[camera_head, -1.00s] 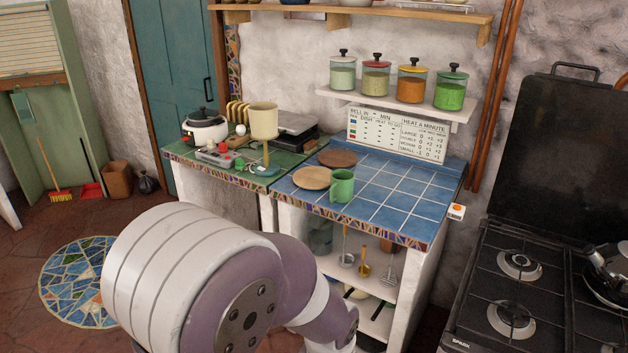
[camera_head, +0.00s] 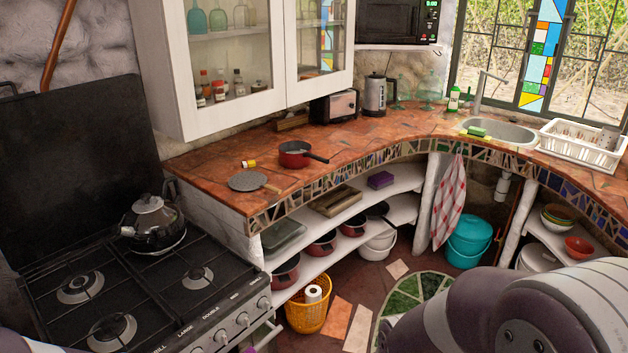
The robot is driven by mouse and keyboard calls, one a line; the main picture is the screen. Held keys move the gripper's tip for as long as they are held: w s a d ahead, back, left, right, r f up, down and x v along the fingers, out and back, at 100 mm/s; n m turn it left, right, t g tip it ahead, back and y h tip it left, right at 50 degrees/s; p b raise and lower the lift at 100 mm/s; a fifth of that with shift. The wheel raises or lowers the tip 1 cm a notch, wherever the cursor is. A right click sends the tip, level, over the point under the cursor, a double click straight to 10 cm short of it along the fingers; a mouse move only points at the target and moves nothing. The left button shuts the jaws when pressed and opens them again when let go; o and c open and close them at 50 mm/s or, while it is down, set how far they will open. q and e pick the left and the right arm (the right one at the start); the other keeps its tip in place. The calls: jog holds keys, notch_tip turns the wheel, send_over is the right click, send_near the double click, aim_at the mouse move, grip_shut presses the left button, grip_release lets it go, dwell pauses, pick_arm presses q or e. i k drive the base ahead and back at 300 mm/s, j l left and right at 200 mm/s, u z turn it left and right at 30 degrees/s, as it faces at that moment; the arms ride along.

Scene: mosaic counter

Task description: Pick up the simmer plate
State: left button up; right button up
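A flat round grey plate with a short tan handle, which looks like the simmer plate (camera_head: 247,181), lies on the orange-brown counter (camera_head: 215,200) near its left end, beside the stove. Its handle points right, toward the counter's front edge. Nothing touches it. Parts of my arms show at the bottom right and bottom left corners. Neither of my grippers is in the picture.
A red saucepan (camera_head: 294,155) and a small yellow-and-white item (camera_head: 249,164) stand near the plate. A kettle (camera_head: 153,223) sits on the black stove (camera_head: 140,300). A white wall cabinet (camera_head: 240,60) overhangs the counter's back. Farther right are a toaster (camera_head: 334,106), sink (camera_head: 500,131) and dish rack (camera_head: 583,147).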

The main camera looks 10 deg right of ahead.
aim_at(246, 181)
jog(key=u, duration=0.35)
jog(key=i+l+u, duration=0.25)
jog(key=i+l, duration=0.15)
jog(key=l, duration=0.25)
jog(key=i+l+u, duration=0.15)
jog(key=l, duration=0.2)
jog(key=i+l+u, duration=0.3)
jog(key=l, duration=0.45)
jog(key=i+l+u, duration=0.1)
jog(key=l, duration=0.3)
jog(key=i+l+u, duration=0.15)
jog(key=l, duration=0.3)
jog(key=i, duration=0.1)
